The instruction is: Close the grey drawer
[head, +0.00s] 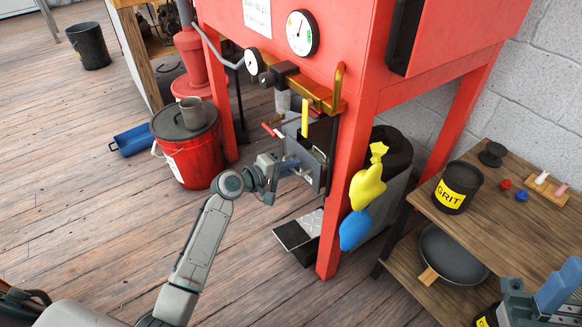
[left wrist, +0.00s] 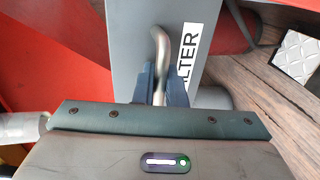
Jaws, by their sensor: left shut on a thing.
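The grey drawer (head: 308,150) sits low under the red cabinet. A bent metal handle (left wrist: 161,45) stands on that panel. My left gripper (head: 290,167) is at the front of the drawer, with its blue fingers (left wrist: 161,85) shut on the handle from both sides. How far out the drawer is, I cannot tell. My right gripper (head: 548,296) is at the bottom right edge, cut off by the frame and away from the drawer.
The red cabinet's front leg (head: 338,200) stands right of the drawer. A red bucket (head: 190,158) is to the left. A wooden shelf (head: 470,225) with a GRIT tin (head: 458,187) is at the right.

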